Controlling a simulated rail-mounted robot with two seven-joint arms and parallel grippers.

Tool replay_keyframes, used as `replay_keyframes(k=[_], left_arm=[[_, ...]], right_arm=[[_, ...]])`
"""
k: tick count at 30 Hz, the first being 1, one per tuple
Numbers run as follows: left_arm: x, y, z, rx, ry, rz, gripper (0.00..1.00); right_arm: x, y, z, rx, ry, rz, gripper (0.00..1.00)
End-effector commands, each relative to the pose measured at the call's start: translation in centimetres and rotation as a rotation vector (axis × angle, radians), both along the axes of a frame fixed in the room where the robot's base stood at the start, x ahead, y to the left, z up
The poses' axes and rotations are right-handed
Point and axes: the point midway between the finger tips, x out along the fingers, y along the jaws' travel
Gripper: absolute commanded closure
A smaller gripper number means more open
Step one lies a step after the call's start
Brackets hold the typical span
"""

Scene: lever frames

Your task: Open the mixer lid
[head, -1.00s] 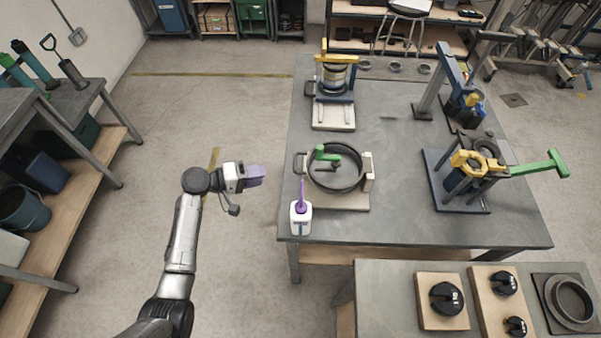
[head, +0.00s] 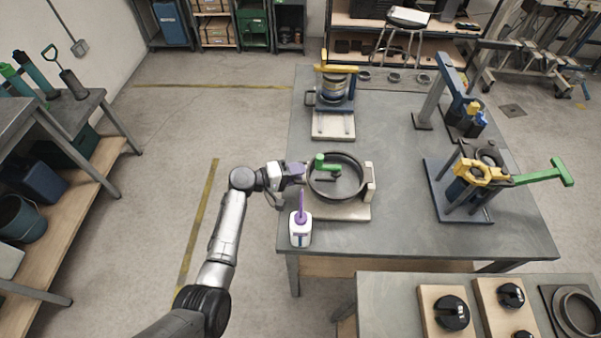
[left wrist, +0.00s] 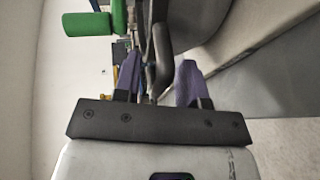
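The mixer is a round dark drum (head: 337,197) on a pale base (head: 345,211) near the table's left edge. A green-handled crank (head: 321,162) shows at its top, and a cream block (head: 370,181) stands at its right. I cannot clearly tell the lid from the rim. My left gripper (head: 299,173), with purple fingers, is at the drum's left side, where the dark handle is. In the left wrist view, a dark curved handle bar (left wrist: 160,55) passes between the parted fingers, nearer the left one; contact is unclear. My right gripper is not in view.
A yellow-topped press (head: 335,88) is behind the mixer. Lever devices stand at the table's right. The table's middle (head: 400,170) is clear.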

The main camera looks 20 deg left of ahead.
Motion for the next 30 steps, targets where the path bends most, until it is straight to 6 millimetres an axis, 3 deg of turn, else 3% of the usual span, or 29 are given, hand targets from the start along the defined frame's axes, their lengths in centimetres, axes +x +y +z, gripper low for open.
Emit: replay_keyframes(k=[16,27,30], left_arm=[[0.76,-1.01,-0.22,0.001,0.0,0.0,0.63],[0.73,-0.97,-0.32,0.002,0.001,0.0,0.98],[0.72,-0.95,-0.39,0.002,0.002,0.0,1.0]], right_arm=[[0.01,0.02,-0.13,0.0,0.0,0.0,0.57],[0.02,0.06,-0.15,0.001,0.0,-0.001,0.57],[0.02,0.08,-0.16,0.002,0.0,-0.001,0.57]])
